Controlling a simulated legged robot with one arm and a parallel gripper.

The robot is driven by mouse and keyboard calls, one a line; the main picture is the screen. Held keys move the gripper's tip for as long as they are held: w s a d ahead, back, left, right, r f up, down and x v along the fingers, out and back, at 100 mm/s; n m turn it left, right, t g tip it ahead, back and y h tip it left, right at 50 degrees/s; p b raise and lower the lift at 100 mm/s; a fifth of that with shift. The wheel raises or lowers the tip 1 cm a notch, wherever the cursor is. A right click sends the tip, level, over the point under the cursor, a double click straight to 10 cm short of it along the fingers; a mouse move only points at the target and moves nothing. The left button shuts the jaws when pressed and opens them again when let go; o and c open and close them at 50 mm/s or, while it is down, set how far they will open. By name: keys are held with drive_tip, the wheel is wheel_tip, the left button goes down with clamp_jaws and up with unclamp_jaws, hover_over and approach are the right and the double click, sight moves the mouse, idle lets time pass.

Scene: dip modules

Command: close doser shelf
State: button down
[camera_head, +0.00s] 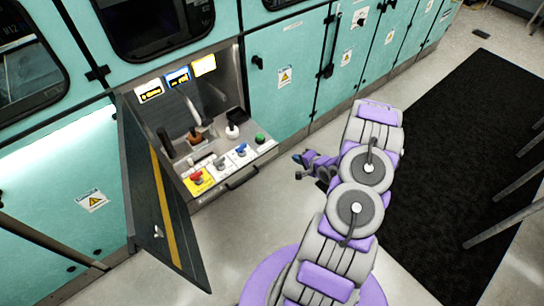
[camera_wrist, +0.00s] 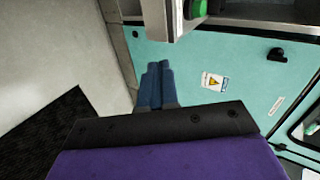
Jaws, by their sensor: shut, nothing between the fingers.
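The doser shelf (camera_head: 222,170) juts out of an open bay in the teal cabinet, with red, blue and green controls on top and a dark handle (camera_head: 242,178) on its front. My gripper (camera_head: 300,158) is to the right of the shelf, low beside the cabinet front and apart from it in the head view. In the wrist view its blue fingers (camera_wrist: 155,84) are together and empty. The grey shelf edge (camera_wrist: 150,14) and a green button (camera_wrist: 200,9) show at the top of the wrist view, beyond the fingertips.
A dark hinged door (camera_head: 160,205) with a yellow stripe stands open left of the shelf. Closed teal doors (camera_head: 285,85) run along the right. A black mat (camera_head: 455,175) lies at the right, with metal legs over it. Pale floor (camera_head: 228,228) is clear before the shelf.

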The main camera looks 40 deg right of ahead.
drive_tip(key=a, duration=0.1)
drive_tip(key=b, duration=0.3)
approach(272, 148)
wheel_tip(272, 148, down, 5)
drive_tip(key=w, duration=0.2)
drive_tip(key=shift+w+r+m+t, duration=0.15)
drive_tip(key=shift+w+t, duration=0.05)
drive_tip(key=shift+w, duration=0.25)
drive_tip(key=shift+w+r+m+t, duration=0.1)
drive_tip(key=shift+w+m+t, duration=0.1)
drive_tip(key=shift+w, duration=0.3)
drive_tip(key=shift+w+d+b, duration=0.2)
drive_tip(key=shift+w+b, duration=0.15)
drive_tip(key=shift+w, duration=0.3)
drive_tip(key=shift+w+a+r, duration=0.1)
drive_tip(key=shift+a+r, duration=0.05)
drive_tip(key=shift+a, duration=0.05)
